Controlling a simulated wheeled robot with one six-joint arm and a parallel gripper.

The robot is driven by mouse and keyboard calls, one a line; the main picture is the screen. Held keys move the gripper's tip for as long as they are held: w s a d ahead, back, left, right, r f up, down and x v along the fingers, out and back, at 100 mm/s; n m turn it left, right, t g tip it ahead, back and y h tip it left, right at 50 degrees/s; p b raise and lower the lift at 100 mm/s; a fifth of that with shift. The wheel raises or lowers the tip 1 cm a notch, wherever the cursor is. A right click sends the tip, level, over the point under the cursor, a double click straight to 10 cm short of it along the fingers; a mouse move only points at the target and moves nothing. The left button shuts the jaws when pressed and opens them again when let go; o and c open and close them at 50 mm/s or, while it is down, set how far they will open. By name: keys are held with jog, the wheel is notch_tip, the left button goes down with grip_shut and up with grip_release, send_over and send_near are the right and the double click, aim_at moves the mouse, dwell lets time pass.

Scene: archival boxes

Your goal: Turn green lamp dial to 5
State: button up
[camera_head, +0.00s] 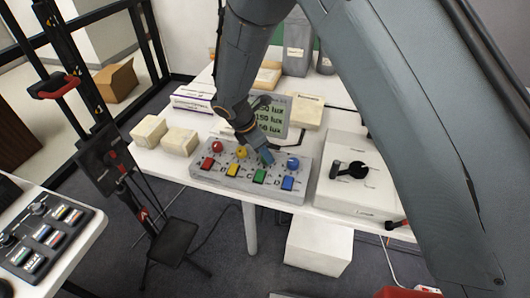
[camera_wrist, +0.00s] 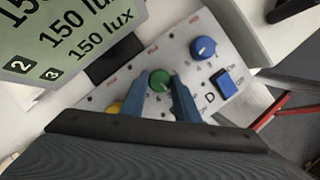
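The lamp control panel (camera_head: 222,180) is a grey box with a row of round dials and a row of coloured buttons. The green dial (camera_wrist: 160,80) shows in the wrist view between my two fingertips, which meet its sides. My gripper (camera_head: 264,157) reaches down over the panel in the head view and hides most of this dial. It also shows in the wrist view (camera_wrist: 161,84), shut on the green dial. The dial's pointer and scale are too small to read. A display (camera_wrist: 75,35) behind the panel reads 150 lux on its visible lines.
The blue dial (camera_head: 293,163) stands right of the green dial, the yellow dial (camera_head: 241,152) left. Green (camera_head: 260,176) and blue (camera_head: 288,183) buttons sit in front. A white box with a black lever (camera_head: 350,171) stands to the right, pale blocks (camera_head: 180,141) to the left.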

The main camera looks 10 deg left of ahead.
jog(key=shift+m, duration=0.3)
jog(key=m+g+b, duration=0.1)
jog(key=m, duration=0.2)
jog(key=shift+w+f+h, duration=0.1)
jog(key=shift+w+h, duration=0.05)
jog(key=shift+h, duration=0.15)
jog(key=m+g+b, duration=0.1)
jog(key=m, duration=0.1)
jog(key=m+b, duration=0.1)
jog(key=m, duration=0.1)
jog(key=shift+w+a+m+g+h, duration=0.1)
jog(key=shift+w+m+g+h, duration=0.1)
jog(key=shift+m+g+h, duration=0.15)
jog(key=m+g+b, duration=0.1)
jog(key=m, duration=0.2)
jog(key=shift+w+g, duration=0.1)
jog(key=shift+g, duration=0.15)
jog(key=shift+m+g+y+b, duration=0.55)
jog(key=shift+m+g, duration=0.15)
jog(key=shift+m, duration=1.45)
jog(key=o, duration=1)
jog(key=shift+w, duration=0.1)
jog(key=shift+b+v, duration=1.05)
jog(key=shift+v, duration=2.9)
